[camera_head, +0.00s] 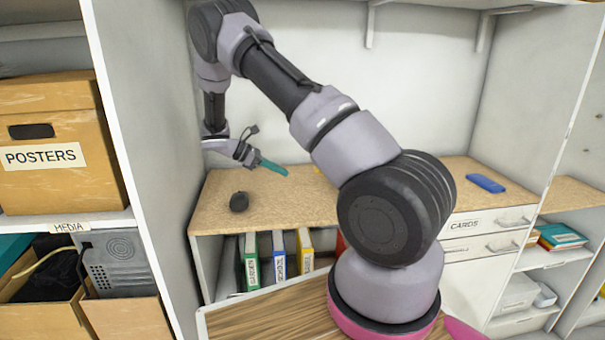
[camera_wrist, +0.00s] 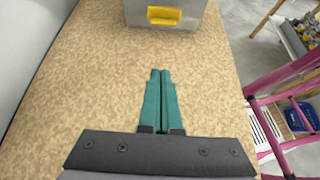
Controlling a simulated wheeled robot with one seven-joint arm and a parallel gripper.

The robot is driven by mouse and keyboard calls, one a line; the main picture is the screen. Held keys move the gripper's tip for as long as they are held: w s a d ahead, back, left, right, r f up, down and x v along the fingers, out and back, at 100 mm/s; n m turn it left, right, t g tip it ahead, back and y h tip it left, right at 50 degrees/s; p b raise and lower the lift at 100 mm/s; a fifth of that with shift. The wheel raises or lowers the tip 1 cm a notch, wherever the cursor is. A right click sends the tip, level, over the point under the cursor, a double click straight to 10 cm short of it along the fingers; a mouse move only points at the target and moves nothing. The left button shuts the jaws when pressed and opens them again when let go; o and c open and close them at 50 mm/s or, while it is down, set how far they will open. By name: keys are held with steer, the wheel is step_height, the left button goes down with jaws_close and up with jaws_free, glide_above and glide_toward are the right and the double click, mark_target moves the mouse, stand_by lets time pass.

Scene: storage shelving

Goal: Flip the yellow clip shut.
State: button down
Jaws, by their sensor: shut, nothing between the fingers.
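The yellow clip (camera_wrist: 164,16) is on the front face of a grey box (camera_wrist: 140,13) at the top edge of the wrist view. The box's upper part is cut off there, and whether the clip is up or down is unclear. In the head view my arm hides most of that area; a small yellow patch (camera_head: 317,170) shows beside it. My gripper (camera_wrist: 160,72) has teal fingers pressed together, empty, pointing toward the box with a clear gap before it. It also shows in the head view (camera_head: 285,171), above the left part of the cork-coloured worktop.
The worktop (camera_head: 290,208) is bare between gripper and box. A dark mouse-like object (camera_head: 239,202) lies at its left front, a blue object (camera_head: 486,183) at its right. A white wall (camera_head: 150,120) stands at left. Binders (camera_head: 279,252) stand below.

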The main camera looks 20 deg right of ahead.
mark_target(305, 193)
stand_by(0.3)
steer(key=x, duration=0.9)
steer(key=shift+s+d+f, duration=0.15)
steer(key=shift+d+f, duration=0.1)
steer(key=shift+d+r, duration=0.15)
steer(key=shift+r, duration=0.4)
steer(key=shift+d+r, duration=0.15)
steer(key=shift+r, duration=0.35)
steer(key=shift+s+d+r, duration=0.1)
steer(key=shift+d+r, duration=0.15)
steer(key=shift+r, duration=0.6)
steer(key=shift+r, duration=0.1)
steer(key=shift+r+y, duration=0.2)
steer(key=shift+y, duration=0.2)
